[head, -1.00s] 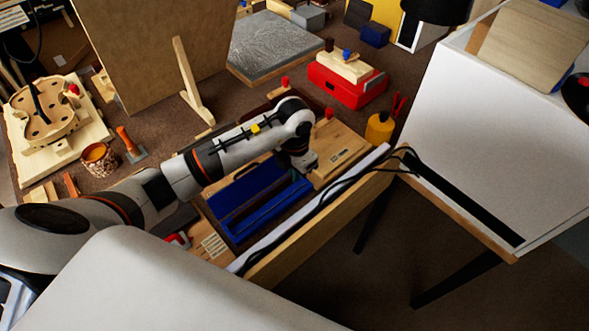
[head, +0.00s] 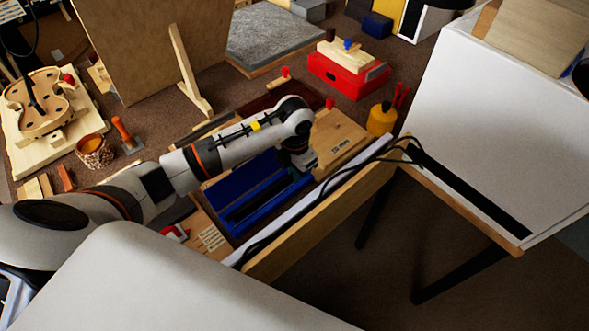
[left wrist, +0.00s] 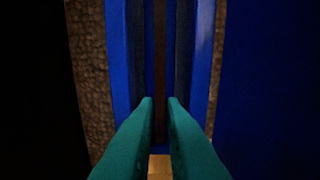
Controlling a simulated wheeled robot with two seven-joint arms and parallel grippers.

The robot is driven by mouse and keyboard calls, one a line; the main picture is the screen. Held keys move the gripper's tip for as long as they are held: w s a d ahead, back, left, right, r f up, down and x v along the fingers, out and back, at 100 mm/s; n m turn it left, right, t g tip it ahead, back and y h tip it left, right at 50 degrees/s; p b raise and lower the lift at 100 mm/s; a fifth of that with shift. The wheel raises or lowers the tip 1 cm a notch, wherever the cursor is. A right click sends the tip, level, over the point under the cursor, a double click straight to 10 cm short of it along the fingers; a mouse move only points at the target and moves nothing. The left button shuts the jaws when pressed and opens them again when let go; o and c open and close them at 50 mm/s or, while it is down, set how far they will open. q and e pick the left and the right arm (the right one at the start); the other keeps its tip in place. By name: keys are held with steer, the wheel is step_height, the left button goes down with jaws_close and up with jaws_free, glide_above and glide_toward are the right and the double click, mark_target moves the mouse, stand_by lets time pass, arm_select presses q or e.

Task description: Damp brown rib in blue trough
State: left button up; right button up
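The blue trough (head: 248,222) lies on the bench. It is long and narrow, with a blue panel or lid (head: 240,184) beside it. My left gripper (head: 300,172) is at the trough's far right end, fingers pointing down. In the left wrist view its teal fingers (left wrist: 161,103) are close together. Between them a thin brown strip, which looks like the brown rib (left wrist: 160,45), runs forward along the middle of the trough (left wrist: 119,60). Its lower part is in shadow, so its depth in the trough cannot be told. My right gripper is not in view.
A white strip and black cables (head: 330,187) run along the bench's front edge beside the trough.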

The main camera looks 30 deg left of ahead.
arm_select(q)
steer(key=shift+w+r, duration=0.15)
steer(key=shift+r, duration=0.25)
steer(key=shift+o, duration=0.3)
step_height(320, 180, up, 10)
steer(key=shift+r, duration=0.65)
steer(key=shift+s+f, duration=0.1)
steer(key=shift+s, duration=0.1)
